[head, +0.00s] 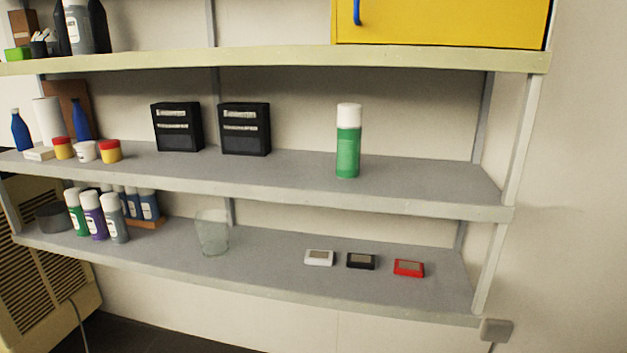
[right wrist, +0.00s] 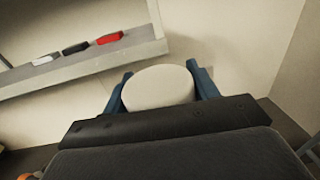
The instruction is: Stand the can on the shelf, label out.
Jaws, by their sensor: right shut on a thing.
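In the right wrist view, my right gripper (right wrist: 160,84) is shut on a can with a round off-white top (right wrist: 157,88). Its two blue fingers sit on either side of the top. The can's side and label are hidden from this view. Neither gripper shows in the head view. A green can with a white cap (head: 348,146) stands upright on the middle shelf (head: 290,172), right of centre.
Two black organisers (head: 244,130) stand left of the green can. The lower shelf (head: 270,262) holds several cans (head: 95,218), a clear glass (head: 212,234) and three small devices (head: 360,261). The middle shelf is bare right of the green can. A yellow cabinet (head: 440,22) is above.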

